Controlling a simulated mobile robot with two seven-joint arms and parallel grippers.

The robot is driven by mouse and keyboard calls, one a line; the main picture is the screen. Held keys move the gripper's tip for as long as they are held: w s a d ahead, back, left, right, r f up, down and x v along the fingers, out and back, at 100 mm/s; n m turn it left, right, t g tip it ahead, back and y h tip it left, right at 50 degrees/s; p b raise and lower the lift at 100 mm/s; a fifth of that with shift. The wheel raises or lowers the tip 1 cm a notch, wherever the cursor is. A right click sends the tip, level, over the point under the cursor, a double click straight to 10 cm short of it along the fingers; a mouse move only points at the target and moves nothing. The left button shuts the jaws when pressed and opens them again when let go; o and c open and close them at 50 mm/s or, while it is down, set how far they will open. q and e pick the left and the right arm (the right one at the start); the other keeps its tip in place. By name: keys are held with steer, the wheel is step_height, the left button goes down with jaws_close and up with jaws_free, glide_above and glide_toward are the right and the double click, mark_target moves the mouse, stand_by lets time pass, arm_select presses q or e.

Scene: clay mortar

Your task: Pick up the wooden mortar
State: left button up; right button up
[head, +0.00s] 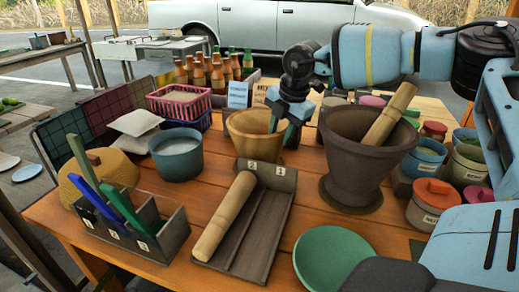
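The wooden mortar (252,149) is a light brown bowl standing upright near the middle of the wooden table, behind the grey tray. My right gripper (281,126) comes down from above at the mortar's right side. Its fingers are apart, one in front of the bowl's inside and the other by the outside of the right rim. Whether they touch the wall cannot be told. My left gripper is not in view.
A big dark clay mortar (348,165) with a wooden pestle (390,114) stands close on the right. A grey tray (262,243) holds another pestle (222,217) in front. A teal pot (178,163) stands left, with bottles (215,75) behind. A green bowl (333,260) is front right.

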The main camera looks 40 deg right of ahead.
mark_target(278, 144)
steer(key=x, duration=0.4)
steer(key=shift+s+f, duration=0.2)
steer(key=shift+f, duration=0.25)
jaws_close()
stand_by(1.0)
steer(key=shift+w+r, duration=0.1)
steer(key=shift+r, duration=0.1)
